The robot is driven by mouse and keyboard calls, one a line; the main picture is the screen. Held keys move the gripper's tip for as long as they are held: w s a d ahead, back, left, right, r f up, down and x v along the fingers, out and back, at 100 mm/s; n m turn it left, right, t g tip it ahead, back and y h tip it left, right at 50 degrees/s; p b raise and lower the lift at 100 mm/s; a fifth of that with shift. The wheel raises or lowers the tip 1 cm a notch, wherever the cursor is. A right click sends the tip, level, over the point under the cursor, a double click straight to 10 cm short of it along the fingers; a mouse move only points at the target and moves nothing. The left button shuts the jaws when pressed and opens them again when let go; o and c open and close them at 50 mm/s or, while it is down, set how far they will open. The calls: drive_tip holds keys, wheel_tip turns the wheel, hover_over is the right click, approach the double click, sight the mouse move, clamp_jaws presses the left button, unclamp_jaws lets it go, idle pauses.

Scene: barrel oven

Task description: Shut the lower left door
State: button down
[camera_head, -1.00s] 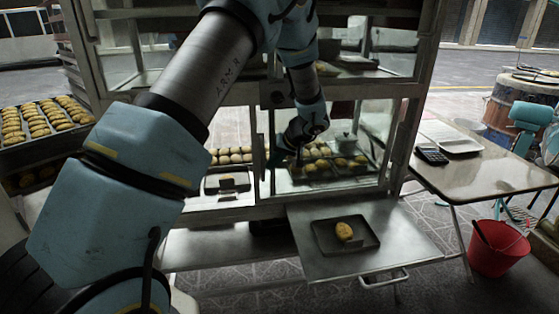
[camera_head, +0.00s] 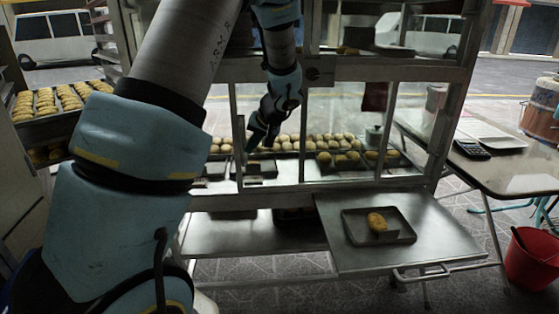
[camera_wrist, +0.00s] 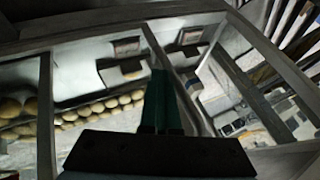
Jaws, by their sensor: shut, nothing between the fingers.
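The lower left door is a glass panel whose slim metal edge upright (camera_head: 238,135) shows in the lower case, left of the middle post (camera_head: 303,135). My gripper (camera_head: 252,144) is low in front of this glass, just right of that upright. In the wrist view my gripper (camera_wrist: 160,75) has its narrow dark-green fingers together, overlapping a metal upright (camera_wrist: 172,62); I cannot tell if they touch it. The fingers hold nothing. My arm hides the left end of the case, including where the door's track ends.
Trays of buns (camera_head: 330,140) sit inside the case. A pull-out metal shelf (camera_head: 445,240) juts out below, bearing a dark tray (camera_head: 349,222) with one bun. A folding table (camera_head: 520,170) and red bucket (camera_head: 530,262) stand right.

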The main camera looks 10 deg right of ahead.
drive_tip(key=w+a+b, duration=0.3)
drive_tip(key=a, duration=2.3)
drive_tip(key=shift+w, duration=0.2)
drive_tip(key=shift+a+r+b, duration=0.1)
drive_tip(key=shift+a+b, duration=0.05)
drive_tip(key=shift+b, duration=0.15)
